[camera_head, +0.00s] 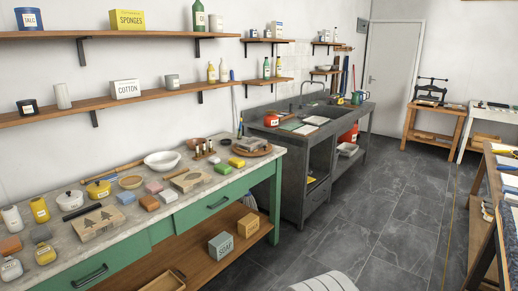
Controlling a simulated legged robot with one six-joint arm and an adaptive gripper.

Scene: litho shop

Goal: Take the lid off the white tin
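A round white tin (70,201) stands on the pale stone top of the green bench at the left. A lid with a small dark knob appears to sit on it. A similar yellow tin (98,190) stands just to its right. A dark bar-shaped thing lies in front of the white tin. My gripper is not in view, so I cannot tell whether it is open or shut. A white ribbed shape shows at the bottom edge, and I cannot tell which part it is.
The stone bench top (150,228) is crowded with jars, blocks, a white bowl (162,161) and carved wooden blocks (97,222). A grey sink unit (298,150) stands beyond it. The tiled floor (375,205) is open at the centre; another table (487,235) edges the right.

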